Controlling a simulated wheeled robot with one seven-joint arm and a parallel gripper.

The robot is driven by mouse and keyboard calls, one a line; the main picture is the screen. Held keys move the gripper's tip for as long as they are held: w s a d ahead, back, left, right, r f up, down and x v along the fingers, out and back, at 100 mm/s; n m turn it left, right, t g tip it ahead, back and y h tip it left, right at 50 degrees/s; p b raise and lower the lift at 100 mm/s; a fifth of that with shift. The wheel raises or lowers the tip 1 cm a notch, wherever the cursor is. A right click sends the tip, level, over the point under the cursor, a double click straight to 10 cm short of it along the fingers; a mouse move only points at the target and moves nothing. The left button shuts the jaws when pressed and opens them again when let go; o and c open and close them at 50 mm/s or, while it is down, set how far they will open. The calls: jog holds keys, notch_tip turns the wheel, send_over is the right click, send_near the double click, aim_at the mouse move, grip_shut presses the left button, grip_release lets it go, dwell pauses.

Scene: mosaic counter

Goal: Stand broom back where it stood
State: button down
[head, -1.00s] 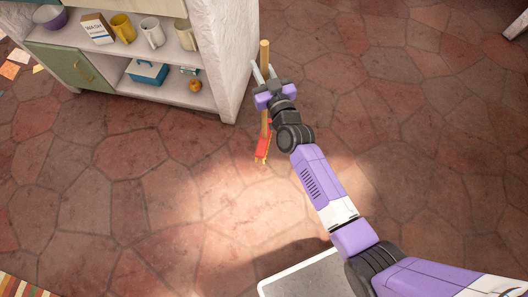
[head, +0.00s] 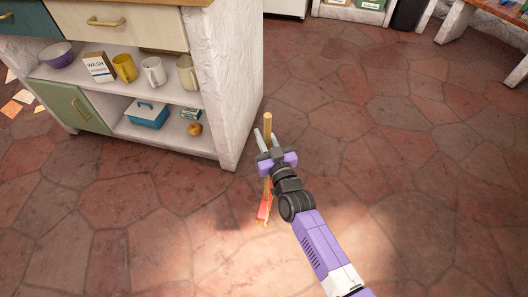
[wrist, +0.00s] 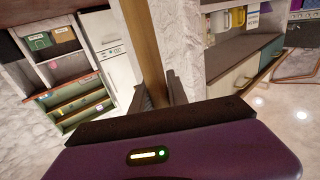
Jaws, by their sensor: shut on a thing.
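The broom has a wooden handle (head: 268,123) and a red head (head: 264,208). It is close to upright in the head view, with its head low near the floor; I cannot tell whether it touches. My gripper (head: 263,140) is shut on the handle, partway up. In the wrist view the handle (wrist: 143,45) runs up between the two fingers (wrist: 160,95). The broom stands beside the end wall of the counter (head: 235,90), apart from it in the head view. Part of the handle is hidden behind my gripper.
The counter's open shelves hold a purple bowl (head: 60,55), a white box (head: 98,66), several mugs, a teal box (head: 147,115) and an orange fruit (head: 195,129). A bench (head: 470,20) stands at the far right. The tiled floor (head: 400,150) right of the broom is clear.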

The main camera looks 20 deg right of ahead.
jog(key=shift+f+b, duration=1.4)
jog(key=shift+f, duration=1.1)
jog(key=shift+f, duration=0.2)
jog(key=c, duration=1.3)
grip_release()
jog(key=s+p, duration=0.3)
jog(key=s, duration=0.9)
jog(key=shift+a, duration=0.2)
